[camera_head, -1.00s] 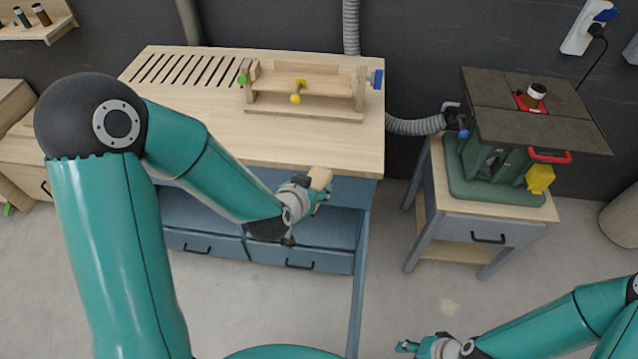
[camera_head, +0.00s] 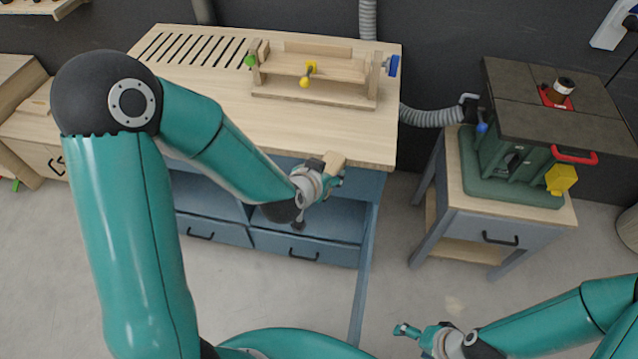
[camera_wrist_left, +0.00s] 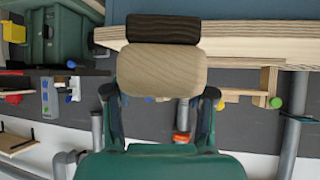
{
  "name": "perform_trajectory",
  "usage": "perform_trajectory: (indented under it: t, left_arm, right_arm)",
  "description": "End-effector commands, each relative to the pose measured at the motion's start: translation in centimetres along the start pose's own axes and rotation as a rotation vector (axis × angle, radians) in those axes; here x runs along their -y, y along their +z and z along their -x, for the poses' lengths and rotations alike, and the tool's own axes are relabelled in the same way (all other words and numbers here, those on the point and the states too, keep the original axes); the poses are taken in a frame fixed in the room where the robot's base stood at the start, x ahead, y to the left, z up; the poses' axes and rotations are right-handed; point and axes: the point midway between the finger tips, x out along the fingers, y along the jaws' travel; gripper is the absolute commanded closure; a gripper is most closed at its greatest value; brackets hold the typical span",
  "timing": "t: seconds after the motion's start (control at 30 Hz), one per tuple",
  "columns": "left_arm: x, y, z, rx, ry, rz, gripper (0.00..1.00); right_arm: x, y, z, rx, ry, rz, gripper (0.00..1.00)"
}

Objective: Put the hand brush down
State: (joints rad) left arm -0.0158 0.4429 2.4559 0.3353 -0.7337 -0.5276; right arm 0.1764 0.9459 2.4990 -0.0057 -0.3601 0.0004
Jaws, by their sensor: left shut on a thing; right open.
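The hand brush (camera_head: 335,160) shows in the head view as a small tan wooden block at the tip of my left gripper (camera_head: 330,181). In the left wrist view the brush (camera_wrist_left: 162,70) has a tan body with a dark strip along its far edge. My left gripper (camera_wrist_left: 159,94) is shut on the tan body, one finger on each side. In the head view it is at the front edge of the wooden workbench (camera_head: 350,135); I cannot tell whether the brush touches the bench. My right gripper (camera_head: 405,332) is open and empty, low over the floor.
The bench top's front part is clear. Blue drawers (camera_head: 305,247) are below. A green machine (camera_head: 510,170) stands on a small cabinet at the right.

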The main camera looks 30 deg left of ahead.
Motion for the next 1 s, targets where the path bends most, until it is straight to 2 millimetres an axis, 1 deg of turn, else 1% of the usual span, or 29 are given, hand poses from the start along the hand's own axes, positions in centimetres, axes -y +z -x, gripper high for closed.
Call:
perform_trajectory:
  t: [0.03, 0.17, 0.2, 0.4, 0.6, 1.0]
  left_arm:
    - [0.0, 2.1, -1.7, -0.002, -0.001, 0.0, 0.84]
    - [0.0, 5.3, -4.2, -0.003, -0.001, -0.002, 0.84]
    - [0.0, 6.4, -5.0, -0.002, -0.002, -0.002, 0.84]
    - [0.0, 11.0, -8.7, -0.002, -0.003, -0.002, 0.84]
    - [0.0, 15.0, -11.8, -0.002, -0.003, -0.001, 0.84]
    - [0.1, 22.2, -17.7, -0.003, -0.008, 0.003, 0.84]
  right_arm:
    - [-1.0, 0.0, -2.8, 0.001, 0.0, 0.0, 0.19]
    - [-2.5, 0.0, -7.0, 0.001, 0.0, 0.0, 0.19]
    - [-3.0, 0.0, -8.3, 0.001, 0.0, 0.0, 0.19]
    - [-5.2, -0.1, -14.5, 0.001, 0.0, 0.0, 0.19]
    - [-7.1, -0.1, -19.7, 0.001, 0.0, 0.0, 0.19]
    - [-10.7, -0.1, -29.6, 0.001, 0.0, 0.0, 0.19]
